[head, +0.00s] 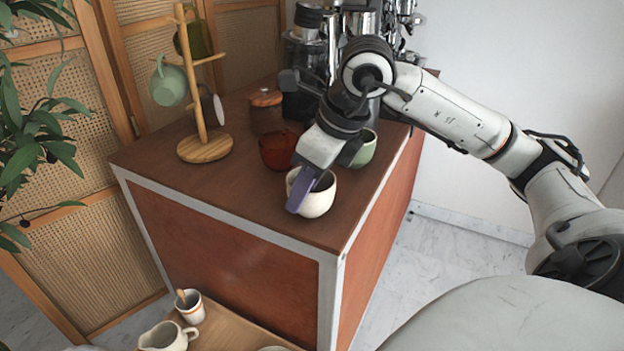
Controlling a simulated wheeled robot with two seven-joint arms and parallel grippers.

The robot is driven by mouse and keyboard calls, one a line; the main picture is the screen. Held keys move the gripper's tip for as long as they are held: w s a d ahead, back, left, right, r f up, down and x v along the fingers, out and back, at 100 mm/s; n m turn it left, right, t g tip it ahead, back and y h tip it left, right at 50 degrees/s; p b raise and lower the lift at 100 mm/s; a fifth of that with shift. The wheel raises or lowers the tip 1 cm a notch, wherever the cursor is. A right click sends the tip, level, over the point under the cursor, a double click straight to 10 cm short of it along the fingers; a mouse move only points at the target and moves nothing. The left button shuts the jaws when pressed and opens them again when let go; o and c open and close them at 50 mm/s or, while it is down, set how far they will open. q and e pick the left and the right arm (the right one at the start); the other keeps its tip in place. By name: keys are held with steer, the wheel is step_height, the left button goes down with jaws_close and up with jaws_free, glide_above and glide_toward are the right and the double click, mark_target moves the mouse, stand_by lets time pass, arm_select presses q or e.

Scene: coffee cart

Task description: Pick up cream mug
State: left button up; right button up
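The cream mug (319,203) stands upright on the brown cart top (225,205), near its front right corner. My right gripper (305,193) reaches down over the mug from the upper right. One purple finger pad shows at the mug's left side, overlapping its rim and wall. The other finger is hidden, so I cannot tell whether the gripper is closed on the mug. My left gripper is not in view.
A red mug (278,151) and a green mug (365,150) stand close behind the cream mug. A wooden mug tree (205,149) with hanging mugs stands at left. Coffee equipment (306,60) is at the back. A lower tray (228,326) holds a cream jug (168,337) and a small cup (190,307).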

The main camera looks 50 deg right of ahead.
jaws_close()
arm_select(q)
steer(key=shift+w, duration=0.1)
arm_select(e)
steer(key=shift+r, duration=0.2)
